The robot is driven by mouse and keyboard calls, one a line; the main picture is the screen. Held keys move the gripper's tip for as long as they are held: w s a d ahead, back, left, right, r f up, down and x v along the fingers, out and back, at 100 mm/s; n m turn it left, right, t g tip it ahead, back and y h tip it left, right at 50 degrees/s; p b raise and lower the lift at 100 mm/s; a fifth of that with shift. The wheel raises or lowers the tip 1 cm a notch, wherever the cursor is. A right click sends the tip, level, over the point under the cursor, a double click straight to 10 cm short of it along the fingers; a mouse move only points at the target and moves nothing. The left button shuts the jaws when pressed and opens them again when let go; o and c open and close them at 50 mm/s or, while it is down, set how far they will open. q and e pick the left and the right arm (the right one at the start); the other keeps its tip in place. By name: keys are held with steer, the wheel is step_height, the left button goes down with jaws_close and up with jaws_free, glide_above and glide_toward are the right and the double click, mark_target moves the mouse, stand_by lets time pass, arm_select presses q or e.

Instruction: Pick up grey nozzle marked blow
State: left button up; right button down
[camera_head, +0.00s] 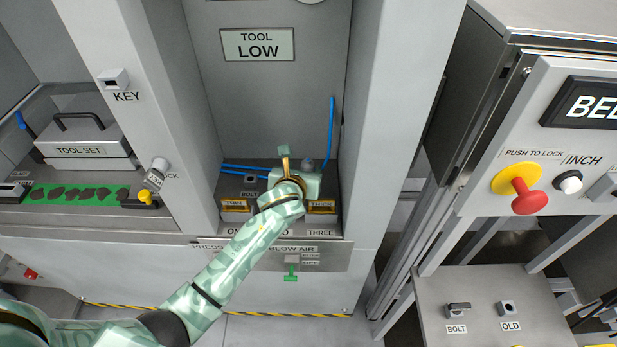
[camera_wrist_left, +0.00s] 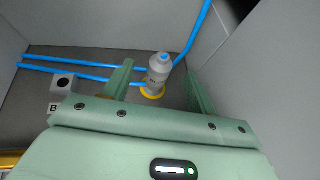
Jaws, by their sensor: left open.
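The grey nozzle (camera_wrist_left: 159,68) has a blue tip and stands above a yellow ring (camera_wrist_left: 152,93) in the left wrist view. In the head view its grey top (camera_head: 308,163) shows just beyond my left gripper. I cannot read any marking on it. My left gripper (camera_head: 297,163) is inside the cabinet bay. Its two green fingers (camera_wrist_left: 162,86) are open, and the nozzle shows between them in the wrist view. I cannot tell whether either finger touches it. My right gripper is not in view.
Blue hoses (camera_wrist_left: 90,70) run along the bay floor and up the wall. A small block with a hole (camera_wrist_left: 62,83) stands at the left. Yellow-framed labelled parts (camera_head: 322,207) line the bay's front. Cabinet walls (camera_head: 372,110) bound the bay on both sides.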

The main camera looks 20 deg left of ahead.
mark_target(307, 164)
arm_select(q)
steer(key=b+x, duration=0.1)
steer(key=x, duration=0.1)
steer(key=b+x, duration=0.2)
steer(key=x, duration=0.1)
steer(key=shift+w+d+f, duration=0.15)
steer(key=shift+f, duration=0.2)
steer(key=shift+w, duration=0.25)
steer(key=shift+s+r, duration=0.1)
steer(key=shift+r, duration=0.1)
steer(key=c, duration=1.1)
